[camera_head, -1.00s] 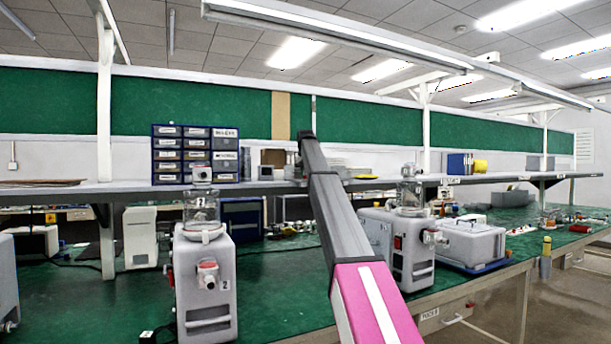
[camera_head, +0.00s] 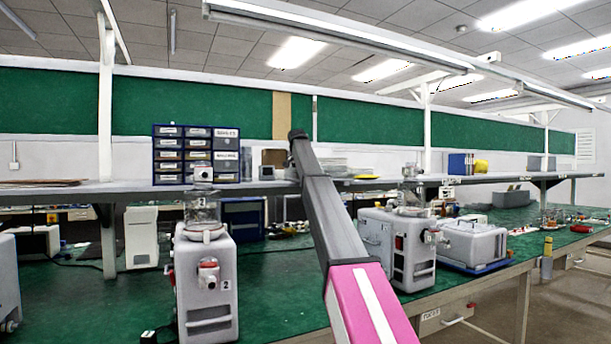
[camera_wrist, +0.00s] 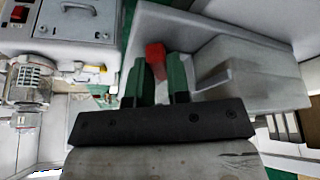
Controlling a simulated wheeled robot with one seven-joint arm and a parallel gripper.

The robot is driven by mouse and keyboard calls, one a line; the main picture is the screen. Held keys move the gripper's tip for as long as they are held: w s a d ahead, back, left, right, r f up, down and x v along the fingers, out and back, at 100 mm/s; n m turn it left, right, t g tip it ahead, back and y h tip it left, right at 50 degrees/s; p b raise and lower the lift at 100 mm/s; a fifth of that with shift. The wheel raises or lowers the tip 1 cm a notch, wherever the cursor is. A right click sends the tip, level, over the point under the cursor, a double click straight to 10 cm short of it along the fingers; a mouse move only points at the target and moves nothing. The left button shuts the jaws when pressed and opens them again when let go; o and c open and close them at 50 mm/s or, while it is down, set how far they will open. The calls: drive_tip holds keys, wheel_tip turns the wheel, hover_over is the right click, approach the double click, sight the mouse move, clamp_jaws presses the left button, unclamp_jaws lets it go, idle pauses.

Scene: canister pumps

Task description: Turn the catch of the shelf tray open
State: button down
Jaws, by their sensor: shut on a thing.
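In the wrist view, my gripper (camera_wrist: 159,76) has two dark green fingers, shut on a small red catch (camera_wrist: 155,55). The red catch shows between and just past the fingertips. It sits at the edge of a pale grey tray-like body (camera_wrist: 255,75), which fills the upper right of the wrist view. Whether the catch is turned is hard to tell, since the fingers cover part of it. In the head view my gripper is hidden behind my arm, and I cannot make out the tray's catch there.
A grey canister pump marked 2 (camera_head: 205,275) stands on the green bench left of my arm. Another pump (camera_head: 400,250) stands to the right, beside a grey case (camera_head: 470,243). A blue drawer cabinet (camera_head: 196,153) stands on the shelf (camera_head: 80,192). The wrist view shows a case with a handle (camera_wrist: 78,22).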

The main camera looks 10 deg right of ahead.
idle(0.4)
drive_tip(key=c, duration=1.1)
unclamp_jaws()
